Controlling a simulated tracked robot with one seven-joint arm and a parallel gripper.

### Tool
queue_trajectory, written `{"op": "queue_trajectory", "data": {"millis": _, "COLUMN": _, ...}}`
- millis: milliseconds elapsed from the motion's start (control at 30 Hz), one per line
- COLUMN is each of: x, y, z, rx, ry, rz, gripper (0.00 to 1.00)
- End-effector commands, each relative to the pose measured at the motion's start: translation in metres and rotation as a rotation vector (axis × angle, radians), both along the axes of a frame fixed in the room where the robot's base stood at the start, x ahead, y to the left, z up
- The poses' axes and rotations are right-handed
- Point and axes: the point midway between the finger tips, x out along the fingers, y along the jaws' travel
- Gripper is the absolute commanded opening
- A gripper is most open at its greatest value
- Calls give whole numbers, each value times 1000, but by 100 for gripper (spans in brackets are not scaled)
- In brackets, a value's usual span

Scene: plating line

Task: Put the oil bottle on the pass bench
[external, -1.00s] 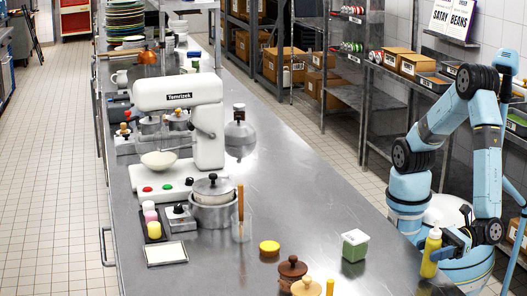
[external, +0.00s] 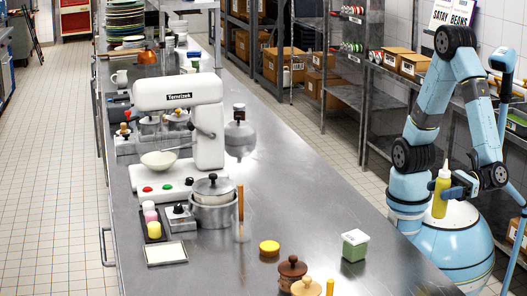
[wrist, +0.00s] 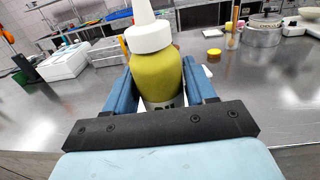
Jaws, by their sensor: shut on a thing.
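The oil bottle (external: 441,194) is yellow-green with a white pointed cap and stands upright between my fingers. It also shows large in the wrist view (wrist: 157,75). My gripper (external: 452,190) is shut on its body and holds it in the air beside the right edge of the long steel bench. The bench top (external: 310,190) reaches from the front to the far end of the room. The pictures do not clearly mark which surface is the pass bench.
A green-and-white tub (external: 355,245), a yellow disc (external: 269,248) and a brown lidded pot (external: 291,272) stand on the near bench. A white mixer (external: 190,125) and pots stand farther left. Shelves with boxes (external: 400,65) line the right wall. Bare steel lies around the bench's middle right.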

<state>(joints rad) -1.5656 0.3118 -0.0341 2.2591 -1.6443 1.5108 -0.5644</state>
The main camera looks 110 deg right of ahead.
Motion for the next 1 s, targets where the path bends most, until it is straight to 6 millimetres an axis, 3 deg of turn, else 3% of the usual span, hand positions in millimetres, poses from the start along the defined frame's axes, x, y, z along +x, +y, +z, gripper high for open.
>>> {"op": "queue_trajectory", "data": {"millis": 300, "x": -3, "y": -5, "z": 3, "rx": 1, "ry": -1, "rz": -1, "gripper": 19}}
{"op": "queue_trajectory", "data": {"millis": 467, "x": 12, "y": -10, "z": 3, "rx": 1, "ry": -1, "rz": -24, "gripper": 19}}
{"op": "queue_trajectory", "data": {"millis": 667, "x": 62, "y": -31, "z": 4, "rx": 1, "ry": -1, "rz": -101, "gripper": 19}}
{"op": "queue_trajectory", "data": {"millis": 1000, "x": 158, "y": -90, "z": 4, "rx": 0, "ry": -1, "rz": -259, "gripper": 19}}
